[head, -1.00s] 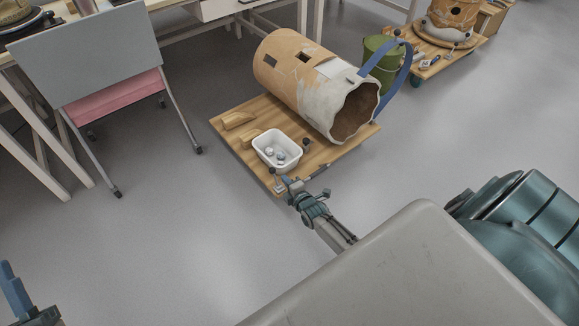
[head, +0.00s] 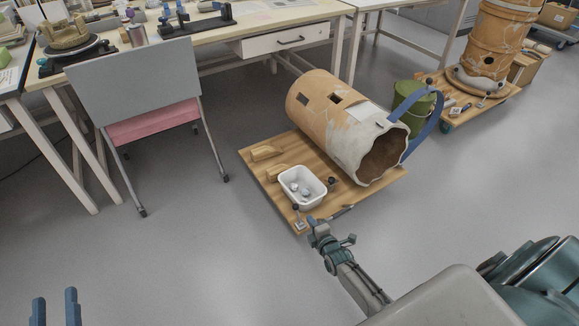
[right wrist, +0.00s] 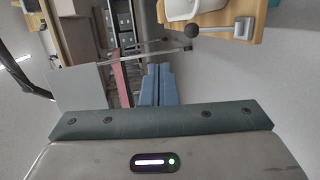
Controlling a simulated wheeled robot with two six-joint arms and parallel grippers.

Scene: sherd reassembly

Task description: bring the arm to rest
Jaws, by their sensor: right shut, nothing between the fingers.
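My right gripper (head: 313,224) is at the near edge of the low wooden cart. In the right wrist view its blue fingers (right wrist: 158,85) lie side by side, shut with nothing between them. My left gripper (head: 56,307) is at the bottom left of the head view, its two blue fingers upright and apart, with bare floor around it. On the cart (head: 262,177), a large orange and grey-white vessel (head: 345,122) lies on its side, its jagged open mouth facing the near right. A white tub (head: 303,186) holding small pale pieces stands in front of it.
A grey chair (head: 137,78) with a pink seat stands at left before a workbench (head: 215,40). A green bin (head: 413,103) is behind the vessel. Another cart (head: 465,98) with an upright vessel (head: 497,45) is at far right.

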